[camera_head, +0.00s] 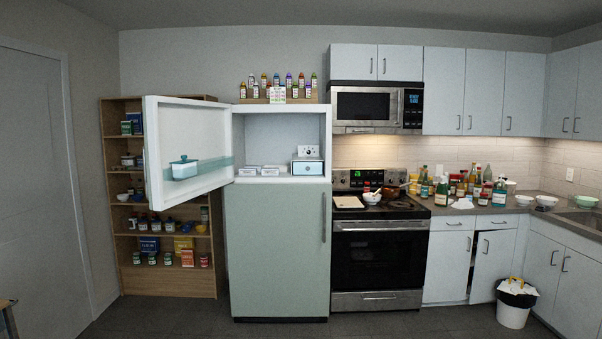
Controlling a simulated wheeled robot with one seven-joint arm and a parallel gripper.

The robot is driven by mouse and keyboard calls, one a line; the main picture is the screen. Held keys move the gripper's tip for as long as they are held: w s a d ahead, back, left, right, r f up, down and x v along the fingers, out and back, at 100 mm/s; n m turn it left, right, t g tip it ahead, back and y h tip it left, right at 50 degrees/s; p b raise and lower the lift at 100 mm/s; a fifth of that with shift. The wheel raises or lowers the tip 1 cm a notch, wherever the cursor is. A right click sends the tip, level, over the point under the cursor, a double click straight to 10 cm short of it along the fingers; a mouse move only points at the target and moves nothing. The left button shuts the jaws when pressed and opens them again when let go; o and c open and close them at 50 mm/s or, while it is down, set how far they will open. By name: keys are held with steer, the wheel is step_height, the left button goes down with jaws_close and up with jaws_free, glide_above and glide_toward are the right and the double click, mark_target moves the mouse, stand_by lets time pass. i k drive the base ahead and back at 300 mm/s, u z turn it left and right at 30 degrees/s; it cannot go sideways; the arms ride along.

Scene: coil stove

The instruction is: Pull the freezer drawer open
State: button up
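The pale green refrigerator (276,250) stands in the middle, left of the stove. Its upper freezer compartment (268,130) is uncovered, with the white freezer door (190,115) swung wide open to the left. Inside at the right is a small box unit with a pale blue front (307,168), which looks like the freezer drawer; it appears shut. A white panel with a dial (308,152) sits just above it. The lower refrigerator door is shut, with a vertical handle (323,217) at its right. My gripper is not in view.
White packages (258,171) lie inside the freezer, left of the drawer. A lidded dish (183,168) sits on the open door's shelf. A wooden shelf (128,285) stands behind that door. The stove (378,262) is at the right. The floor (200,318) in front looks clear.

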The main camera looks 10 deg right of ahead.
mark_target(299, 167)
steer(key=z, duration=0.05)
steer(key=i, duration=2.55)
steer(key=u, duration=0.25)
steer(key=i, duration=2.05)
steer(key=u, duration=0.1)
